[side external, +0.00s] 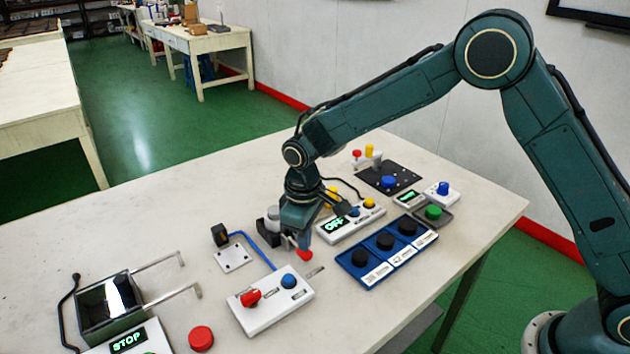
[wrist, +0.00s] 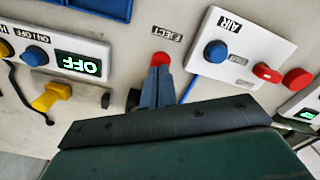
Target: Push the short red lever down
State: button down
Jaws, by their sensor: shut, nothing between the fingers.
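A red lever knob (side external: 305,256) beside the EJECT label shows just below my fingertips in the side view. In the wrist view this red knob (wrist: 160,59) is right at the tips of my fingers. My gripper (side external: 301,238) points down with its fingers together and holds nothing; its fingers (wrist: 157,75) also show in the wrist view. Whether they touch the knob is unclear, and the lever's lower part is hidden. Another red lever (side external: 250,298) stands on the white AIR box (side external: 270,312), next to a blue knob (side external: 289,281).
A white box with a lit OFF display (side external: 335,224) stands right of my gripper. A blue panel (side external: 387,262) with black knobs is further right. A red button (side external: 201,339) and a STOP display (side external: 128,341) are at the front left. Bare table lies at the front right.

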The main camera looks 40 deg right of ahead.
notch_tip(320, 180, up, 9)
jog(key=shift+f, duration=0.2)
dwell(1.1)
jog(key=s+d+r+m+t, duration=0.3)
jog(key=s+d+r, duration=0.85)
jog(key=r, duration=0.25)
jog(key=s+d+m+t, duration=0.1)
jog(key=s+d, duration=0.2)
jog(key=s, duration=0.6)
jog(key=s+d+m+t, duration=0.1)
jog(key=s+d+m, duration=0.1)
jog(key=s, duration=0.7)
jog(key=shift+d+f+t, duration=0.3)
jog(key=shift+d, duration=0.2)
